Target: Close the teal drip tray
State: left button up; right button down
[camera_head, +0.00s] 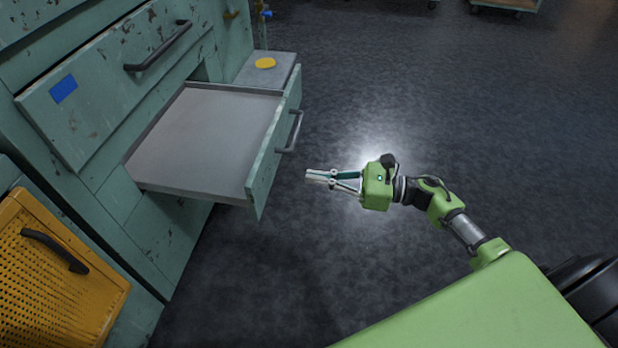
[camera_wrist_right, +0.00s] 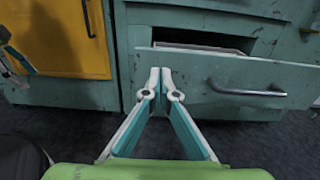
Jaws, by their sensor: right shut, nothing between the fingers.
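The teal drip tray (camera_head: 205,128) is a drawer pulled out of the teal cabinet, with a grey, empty inside. Its teal front (camera_head: 268,158) carries a dark bar handle (camera_head: 291,131). In the right wrist view the tray's front (camera_wrist_right: 215,85) and its handle (camera_wrist_right: 246,87) are ahead and to the right, with a dark gap above. My right gripper (camera_head: 309,176) is shut and empty, in front of the tray's front and apart from it. It shows in the right wrist view (camera_wrist_right: 160,72) with its fingertips together.
A closed drawer (camera_head: 120,75) with a blue label sits above the tray. A yellow perforated panel (camera_head: 55,270) with a handle is at the lower left. A yellow disc (camera_head: 265,63) lies on a grey surface behind the tray. The dark floor (camera_head: 420,110) to the right is clear.

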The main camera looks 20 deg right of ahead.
aim_at(258, 169)
jog(key=x, duration=1.1)
jog(key=shift+w, duration=0.1)
pick_arm(q)
jog(key=shift+w+f, duration=0.2)
jog(key=shift+f, duration=0.45)
jog(key=shift+f, duration=0.1)
pick_arm(e)
jog(key=shift+w+a, duration=0.1)
jog(key=shift+a, duration=0.05)
